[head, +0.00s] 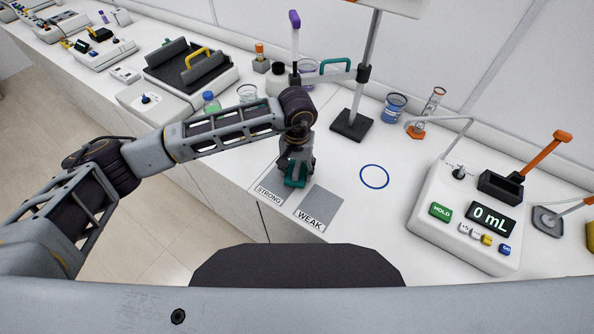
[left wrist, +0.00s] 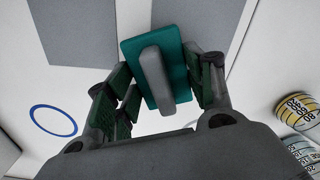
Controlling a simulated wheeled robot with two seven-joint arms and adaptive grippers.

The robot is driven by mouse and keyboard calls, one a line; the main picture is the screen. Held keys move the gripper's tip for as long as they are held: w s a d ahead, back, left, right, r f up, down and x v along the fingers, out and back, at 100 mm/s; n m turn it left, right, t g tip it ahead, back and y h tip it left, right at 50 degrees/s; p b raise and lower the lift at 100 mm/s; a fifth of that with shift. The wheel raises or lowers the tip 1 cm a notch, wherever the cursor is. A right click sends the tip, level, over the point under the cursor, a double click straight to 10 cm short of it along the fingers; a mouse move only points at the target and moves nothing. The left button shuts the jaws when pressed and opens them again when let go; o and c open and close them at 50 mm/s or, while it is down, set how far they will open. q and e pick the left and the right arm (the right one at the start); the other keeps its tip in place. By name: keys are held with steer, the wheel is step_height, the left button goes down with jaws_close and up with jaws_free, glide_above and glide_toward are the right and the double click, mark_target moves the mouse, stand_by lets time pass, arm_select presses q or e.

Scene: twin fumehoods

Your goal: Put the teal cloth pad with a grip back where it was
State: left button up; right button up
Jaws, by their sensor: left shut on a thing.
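The teal cloth pad (left wrist: 152,34) with a grey grip bar shows in the left wrist view between the fingers of my left gripper (left wrist: 158,72). The fingers are shut on it. In the head view my left gripper (head: 296,178) points down at the bench, over the STRONG-labelled grey patch (head: 270,190), with a little teal at its tips. The gripper hides much of that patch. The WEAK-labelled grey patch (head: 320,203) is bare beside it. I cannot tell whether the pad touches the bench. My right gripper is not in view.
A blue ring (head: 374,177) marks the bench right of the patches. A dispenser with a 0 mL display (head: 488,218) stands farther right. A stand base (head: 351,124), a blue beaker (head: 394,106) and several bottles line the back. The bench near the ring is clear.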

arm_select(q)
steer(key=shift+f, duration=0.9)
steer(key=shift+f, duration=0.2)
steer(key=o, duration=1)
steer(key=shift+r, duration=0.2)
